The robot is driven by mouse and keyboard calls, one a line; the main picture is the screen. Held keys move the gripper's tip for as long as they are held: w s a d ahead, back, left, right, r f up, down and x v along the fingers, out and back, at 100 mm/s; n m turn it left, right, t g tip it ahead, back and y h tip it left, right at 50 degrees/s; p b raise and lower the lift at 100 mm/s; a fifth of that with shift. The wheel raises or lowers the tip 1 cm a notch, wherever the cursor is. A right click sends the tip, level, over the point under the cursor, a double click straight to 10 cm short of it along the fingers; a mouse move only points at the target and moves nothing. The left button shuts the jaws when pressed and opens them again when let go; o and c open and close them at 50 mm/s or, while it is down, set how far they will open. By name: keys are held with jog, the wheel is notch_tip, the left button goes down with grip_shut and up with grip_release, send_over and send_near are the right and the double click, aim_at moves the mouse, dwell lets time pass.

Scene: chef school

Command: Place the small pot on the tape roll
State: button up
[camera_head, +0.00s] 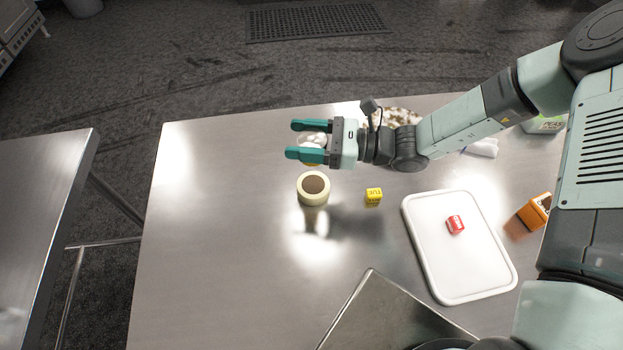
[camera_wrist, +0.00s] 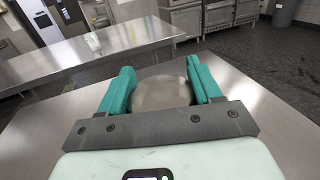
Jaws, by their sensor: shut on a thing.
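The tape roll (camera_head: 304,197) is a cream ring with a brown middle, lying flat on the steel table in the head view. My gripper (camera_head: 295,139) is shut on a round, shiny grey thing, which I take to be the small pot (camera_head: 312,140). The pot is partly hidden by the fingers and held above the table, just behind the tape roll in the picture, apart from it. In the wrist view the pot (camera_wrist: 162,93) sits between the two teal fingers (camera_wrist: 160,88). The tape roll is not visible there.
A yellow cube (camera_head: 373,195) stands right of the tape roll. A white board (camera_head: 470,275) carries a red cube (camera_head: 455,224). An orange box (camera_head: 535,211) is farther right. A metal container (camera_head: 385,315) is at the front. The table's left side (camera_head: 210,240) is clear.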

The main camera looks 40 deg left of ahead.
jog(key=f, duration=0.9)
jog(key=shift+s+d+f, duration=0.15)
jog(key=shift+d+f, duration=0.1)
jog(key=shift+f, duration=0.1)
jog(key=shift+f, duration=0.15)
jog(key=o, duration=1.2)
jog(key=shift+c, duration=0.2)
jog(key=shift+d, duration=0.2)
jog(key=v, duration=1.1)
jog(key=shift+w+d, duration=0.25)
jog(key=shift+r, duration=0.25)
